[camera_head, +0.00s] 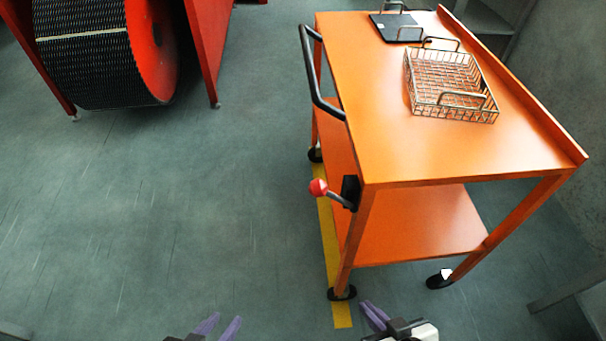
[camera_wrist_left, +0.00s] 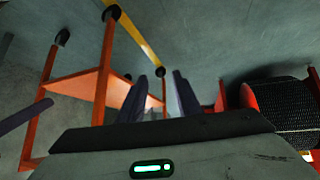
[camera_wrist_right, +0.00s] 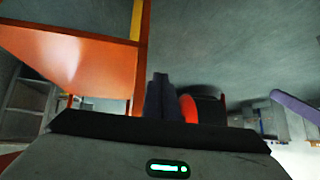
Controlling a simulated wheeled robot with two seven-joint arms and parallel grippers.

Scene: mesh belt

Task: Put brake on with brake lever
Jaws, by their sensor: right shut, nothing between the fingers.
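The brake lever (camera_head: 334,196) is a short dark bar with a red knob (camera_head: 318,187). It sticks out to the left from a black mount (camera_head: 350,190) on the near leg of the orange cart (camera_head: 390,160), with the knob end raised. My left gripper (camera_head: 222,325) is at the bottom edge, left of the cart, with its fingers apart and empty; the fingers also show in the left wrist view (camera_wrist_left: 160,98). My right gripper (camera_head: 372,314) is shut and empty, below and right of the lever; its closed fingers show in the right wrist view (camera_wrist_right: 159,95). Neither gripper touches the lever.
A wire basket (camera_head: 452,85) and a black clipboard-like plate (camera_head: 396,28) lie on the cart top. A dark handle bar (camera_head: 311,70) juts from its left side. A yellow floor stripe (camera_head: 328,235) runs beneath. A mesh belt roll (camera_head: 85,55) stands back left. Floor between is clear.

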